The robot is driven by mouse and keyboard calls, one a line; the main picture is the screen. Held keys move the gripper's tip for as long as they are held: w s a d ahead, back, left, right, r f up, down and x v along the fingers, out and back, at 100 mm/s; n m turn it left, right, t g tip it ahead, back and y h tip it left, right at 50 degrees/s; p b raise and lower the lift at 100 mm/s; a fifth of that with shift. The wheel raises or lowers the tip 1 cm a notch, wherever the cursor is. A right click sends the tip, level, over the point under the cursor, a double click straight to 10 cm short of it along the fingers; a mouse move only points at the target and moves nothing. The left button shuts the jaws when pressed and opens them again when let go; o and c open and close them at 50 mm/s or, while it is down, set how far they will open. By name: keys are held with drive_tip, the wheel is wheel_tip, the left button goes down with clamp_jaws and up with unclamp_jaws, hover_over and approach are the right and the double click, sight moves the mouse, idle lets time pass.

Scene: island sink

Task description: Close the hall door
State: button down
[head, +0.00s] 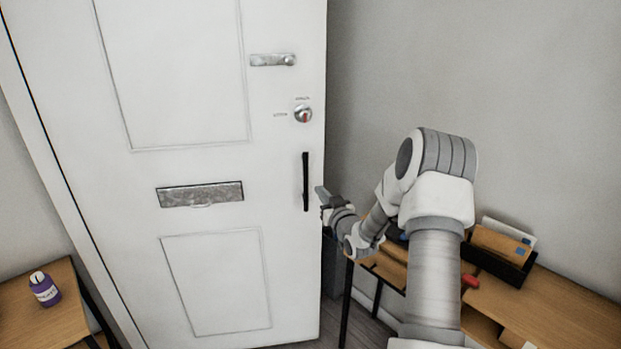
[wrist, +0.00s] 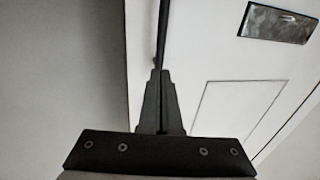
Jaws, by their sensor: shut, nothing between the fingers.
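The white hall door (head: 205,170) fills the left half of the head view, and its free right edge stands out in front of the grey wall. A black vertical bar handle (head: 305,182) is near that edge; in the wrist view the handle (wrist: 163,35) rises just beyond my fingertips. My gripper (head: 322,195) is at the door's right edge, beside the lower part of the handle. In the wrist view my gripper (wrist: 160,75) has its fingers together with nothing between them. Whether the fingertips touch the handle or door, I cannot tell.
A wooden table (head: 545,305) with a black letter tray (head: 500,262) stands right of the door, under my arm. Another wooden table (head: 35,310) at the lower left holds a purple bottle (head: 44,290). Dark floor shows between door and right table.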

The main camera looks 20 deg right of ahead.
sight(307, 173)
drive_tip(key=w+p, duration=0.1)
drive_tip(key=w, duration=0.7)
drive_tip(key=shift+w, duration=0.5)
drive_tip(key=shift+w+d, duration=0.15)
